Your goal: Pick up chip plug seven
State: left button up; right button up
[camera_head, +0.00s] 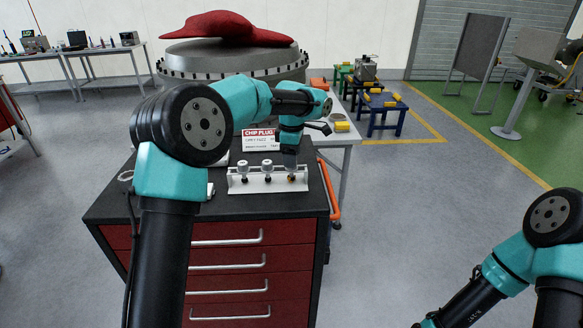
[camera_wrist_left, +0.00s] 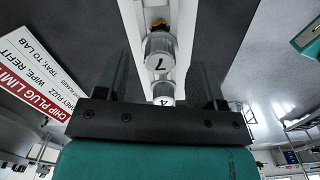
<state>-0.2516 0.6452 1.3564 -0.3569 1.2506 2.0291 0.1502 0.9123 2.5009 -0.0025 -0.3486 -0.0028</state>
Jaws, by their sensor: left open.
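A white rack (camera_head: 270,184) on the black top of the red drawer cabinet holds a row of small chip plugs with pale round caps. Two plugs, the left one (camera_head: 243,167) and the middle one (camera_head: 267,166), show clearly in the head view. My left gripper (camera_head: 291,158) is over the right end of the rack and partly hides the plug there. In the left wrist view, chip plug seven (camera_wrist_left: 160,62), marked 7, lies between the spread, empty fingers of my left gripper (camera_wrist_left: 160,72). My right gripper is out of view.
A red and white chip plug sign (camera_head: 258,140) stands behind the rack. The cabinet (camera_head: 225,232) has several drawers with silver handles. A large round metal casing (camera_head: 232,62) with a red cover and a pale table (camera_head: 342,135) are behind it.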

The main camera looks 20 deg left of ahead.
aim_at(292, 170)
pick_arm(q)
jog(key=shift+f, duration=1.25)
jog(key=c, duration=1)
